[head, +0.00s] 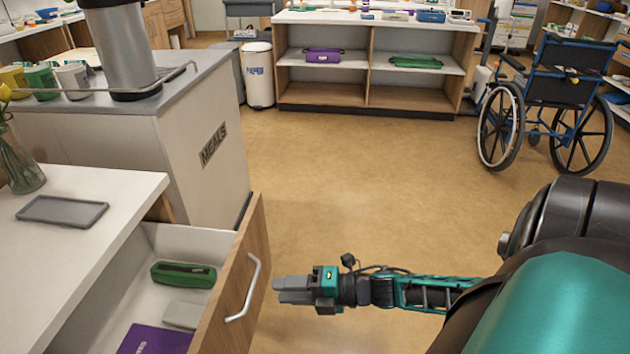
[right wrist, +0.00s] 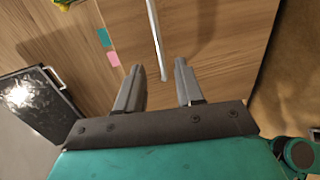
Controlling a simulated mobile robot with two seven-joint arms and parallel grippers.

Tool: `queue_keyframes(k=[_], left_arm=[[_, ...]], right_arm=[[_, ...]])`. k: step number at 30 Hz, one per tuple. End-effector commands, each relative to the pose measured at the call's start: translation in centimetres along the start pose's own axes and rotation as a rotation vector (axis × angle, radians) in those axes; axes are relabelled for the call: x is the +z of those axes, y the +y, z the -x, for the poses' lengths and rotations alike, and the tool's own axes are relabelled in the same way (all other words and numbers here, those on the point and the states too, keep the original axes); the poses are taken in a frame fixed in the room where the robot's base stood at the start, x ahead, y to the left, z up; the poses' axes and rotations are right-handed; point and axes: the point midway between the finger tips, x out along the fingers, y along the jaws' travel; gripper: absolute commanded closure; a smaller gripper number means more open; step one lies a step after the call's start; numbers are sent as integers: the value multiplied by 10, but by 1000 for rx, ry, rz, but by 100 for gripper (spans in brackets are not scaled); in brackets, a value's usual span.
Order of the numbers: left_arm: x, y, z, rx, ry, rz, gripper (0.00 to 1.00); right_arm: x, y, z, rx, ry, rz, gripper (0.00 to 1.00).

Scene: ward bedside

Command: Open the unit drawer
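The unit drawer (head: 232,270) is pulled out, its wooden front standing well away from the white-topped unit (head: 95,195). Its silver bar handle (head: 248,290) is on the outer face. My right gripper (head: 277,290) is just right of the handle in the head view, with a small gap between them. In the right wrist view its two grey fingers (right wrist: 158,72) are apart and empty, and the handle (right wrist: 154,35) shows ahead, in line with the space between them. My left gripper is not in view.
Inside the drawer lie a green case (head: 184,274), a grey item (head: 182,315) and a purple booklet (head: 153,340). A grey tray (head: 62,211) and a glass vase (head: 22,165) stand on the unit. A MEALS cart (head: 190,130) stands behind. Floor to the right is clear up to the wheelchair (head: 555,100).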

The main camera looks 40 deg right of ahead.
Motion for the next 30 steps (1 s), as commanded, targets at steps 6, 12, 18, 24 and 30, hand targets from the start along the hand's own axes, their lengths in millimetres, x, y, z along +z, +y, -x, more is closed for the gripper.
queue_keyframes(k=[6, 12, 18, 24, 30], left_arm=[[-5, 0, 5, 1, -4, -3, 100], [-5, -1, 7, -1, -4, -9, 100], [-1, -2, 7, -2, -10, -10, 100], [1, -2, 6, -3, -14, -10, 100], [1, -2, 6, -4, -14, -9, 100]], right_arm=[[0, 1, 41, -3, 0, 0, 63], [0, 1, 60, -1, -1, 1, 63], [0, 0, 63, 1, 0, 2, 63], [0, 0, 63, 0, 0, 2, 63], [0, 0, 63, 0, 0, 1, 63]])
